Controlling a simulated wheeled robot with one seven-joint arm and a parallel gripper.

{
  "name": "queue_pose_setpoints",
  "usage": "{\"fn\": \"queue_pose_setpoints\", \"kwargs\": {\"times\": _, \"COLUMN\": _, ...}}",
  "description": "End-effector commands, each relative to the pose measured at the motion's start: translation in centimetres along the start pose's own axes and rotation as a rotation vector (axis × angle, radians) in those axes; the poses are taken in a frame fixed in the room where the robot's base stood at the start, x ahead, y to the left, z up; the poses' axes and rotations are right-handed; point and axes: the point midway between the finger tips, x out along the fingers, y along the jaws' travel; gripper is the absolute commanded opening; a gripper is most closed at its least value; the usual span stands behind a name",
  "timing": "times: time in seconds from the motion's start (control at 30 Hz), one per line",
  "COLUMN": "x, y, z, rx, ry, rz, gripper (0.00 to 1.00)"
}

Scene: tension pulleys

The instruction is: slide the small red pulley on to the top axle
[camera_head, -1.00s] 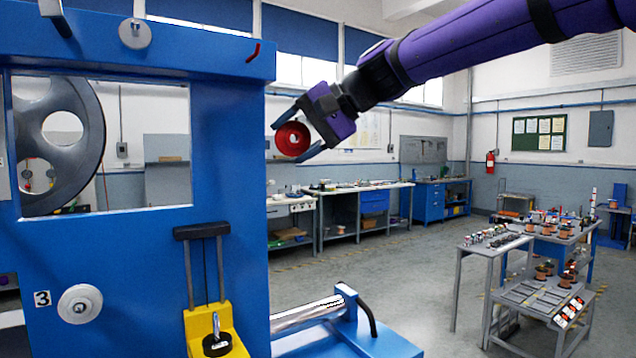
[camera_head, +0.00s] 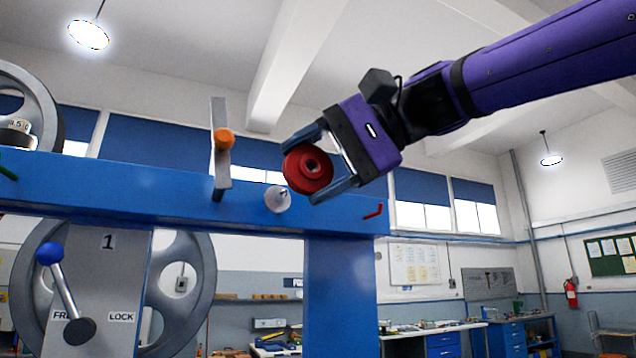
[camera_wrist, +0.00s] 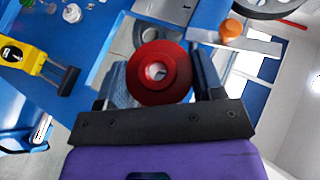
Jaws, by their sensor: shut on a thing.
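The small red pulley (camera_head: 308,169) is a red disc with a raised hub and a centre hole. My gripper (camera_head: 304,173) is shut on it, one finger at each side of its rim. In the wrist view the pulley (camera_wrist: 176,86) sits between my fingers, hub toward the camera. The top axle (camera_head: 278,198), a pale grey round end with a short pin, stands out from the blue crossbeam (camera_head: 130,190). In the head view it lies just below and left of the pulley. The pulley appears apart from it; the depth between them is hard to tell.
A grey upright bar with an orange knob (camera_head: 223,138) rises from the beam left of the axle. A small red hook (camera_head: 374,211) sticks out at right. A blue-ball lever (camera_head: 50,253) and large grey wheels stand at left. Free air surrounds my arm at right.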

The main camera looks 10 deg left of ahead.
Motion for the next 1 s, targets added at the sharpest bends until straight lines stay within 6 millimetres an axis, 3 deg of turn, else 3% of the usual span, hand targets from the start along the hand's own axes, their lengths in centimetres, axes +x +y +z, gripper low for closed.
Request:
{"fn": "queue_pose_setpoints", "kwargs": {"times": 0.6, "x": 2.4, "y": -0.1, "z": -4.5, "rx": 0.000, "ry": 0.000, "rz": -0.001, "gripper": 0.36}}
{"fn": "queue_pose_setpoints", "kwargs": {"times": 1.0, "x": 3.2, "y": -0.2, "z": -5.8, "rx": 0.000, "ry": 0.001, "rz": 0.000, "gripper": 0.36}}
